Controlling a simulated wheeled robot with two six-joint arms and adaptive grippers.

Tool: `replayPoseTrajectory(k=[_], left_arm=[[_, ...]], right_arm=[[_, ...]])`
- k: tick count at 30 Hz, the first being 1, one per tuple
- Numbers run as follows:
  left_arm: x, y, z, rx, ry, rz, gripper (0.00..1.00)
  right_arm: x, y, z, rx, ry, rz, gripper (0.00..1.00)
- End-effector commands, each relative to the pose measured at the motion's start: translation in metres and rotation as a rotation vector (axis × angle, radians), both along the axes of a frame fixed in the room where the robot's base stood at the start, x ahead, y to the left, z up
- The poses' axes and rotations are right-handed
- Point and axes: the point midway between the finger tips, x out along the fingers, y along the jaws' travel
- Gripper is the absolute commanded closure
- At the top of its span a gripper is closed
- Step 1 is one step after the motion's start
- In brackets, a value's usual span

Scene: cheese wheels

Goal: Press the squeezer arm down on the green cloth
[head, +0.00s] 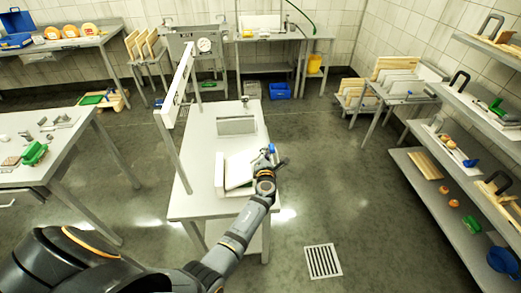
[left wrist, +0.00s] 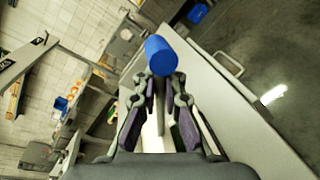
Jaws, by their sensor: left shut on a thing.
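My left gripper (head: 268,160) is over the right edge of the grey table in the middle. It is shut on the squeezer arm, whose blue grip (left wrist: 160,55) shows between and beyond the fingers in the left wrist view. In the head view, only a small part of the blue grip (head: 271,149) shows. White boards (head: 238,170) of what looks like the squeezer stand on the table beside the gripper. A small green patch (left wrist: 178,138), perhaps the green cloth, shows behind the fingers; the rest is hidden. My right gripper is not in view.
A side table (head: 45,170) is at left, shelves (head: 435,205) at right. The floor to the right is open.

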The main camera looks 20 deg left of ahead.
Motion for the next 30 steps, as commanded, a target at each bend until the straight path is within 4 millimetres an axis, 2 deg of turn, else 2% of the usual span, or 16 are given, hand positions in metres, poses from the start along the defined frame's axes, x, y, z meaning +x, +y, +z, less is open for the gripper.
replayPoseTrajectory(k=[1, 3, 19, 20, 24, 30], left_arm=[[-0.0010, -0.0024, -0.0074, 0.007, 0.013, -0.001, 1.00], [-0.0002, -0.0036, -0.0097, 0.020, 0.021, -0.001, 1.00], [0.0003, -0.0046, -0.0123, 0.035, 0.031, 0.001, 1.00], [0.0003, -0.0046, -0.0123, 0.035, 0.031, 0.001, 0.90], [0.0009, -0.0044, -0.0111, 0.036, 0.029, 0.001, 0.71], [0.0016, -0.0040, -0.0097, 0.037, 0.026, 0.001, 0.69]], right_arm=[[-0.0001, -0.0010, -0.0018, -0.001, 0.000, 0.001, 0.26], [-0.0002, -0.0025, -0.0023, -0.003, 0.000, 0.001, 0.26], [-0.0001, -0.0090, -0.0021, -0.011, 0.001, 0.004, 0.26], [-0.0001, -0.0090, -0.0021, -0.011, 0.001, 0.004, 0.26], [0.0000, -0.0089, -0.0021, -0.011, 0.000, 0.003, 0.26], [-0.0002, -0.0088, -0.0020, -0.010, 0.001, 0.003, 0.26]])
